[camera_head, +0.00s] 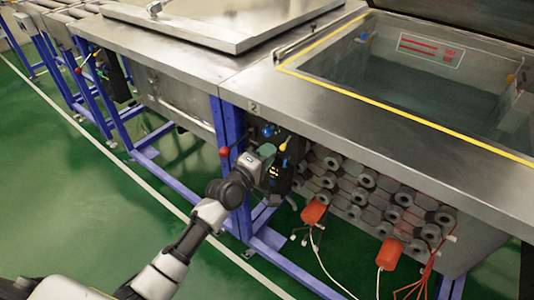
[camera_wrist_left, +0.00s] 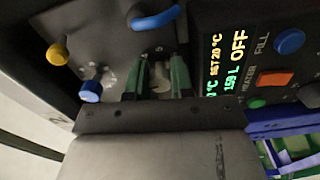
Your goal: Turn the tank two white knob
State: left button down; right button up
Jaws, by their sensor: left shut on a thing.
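My left gripper (camera_head: 266,153) reaches the control panel (camera_head: 279,175) under the front edge of tank two (camera_head: 350,118), which has a small "2" label. In the left wrist view, its two green-padded fingers (camera_wrist_left: 159,82) are shut on a pale knob, the white knob (camera_wrist_left: 160,86), which is mostly hidden between them. In the head view the gripper hides the white knob. The panel display (camera_wrist_left: 227,65) reads "OFF" and "SET 20 °C". My right gripper is not in view.
Close around the fingers are a blue handle (camera_wrist_left: 155,17), a yellow knob (camera_wrist_left: 57,54), a blue knob (camera_wrist_left: 91,91) and an orange button (camera_wrist_left: 276,78). A red-balled lever (camera_head: 224,152) stands left of the gripper. Orange boxes (camera_head: 314,212) with cables hang at right. Green floor is clear at left.

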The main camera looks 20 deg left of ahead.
pick_arm(q)
jog(key=shift+f+m, duration=0.1)
jog(key=shift+m, duration=0.7)
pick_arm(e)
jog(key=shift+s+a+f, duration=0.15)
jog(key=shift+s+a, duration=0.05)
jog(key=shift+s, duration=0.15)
pick_arm(q)
jog(key=c, duration=1)
grip_release()
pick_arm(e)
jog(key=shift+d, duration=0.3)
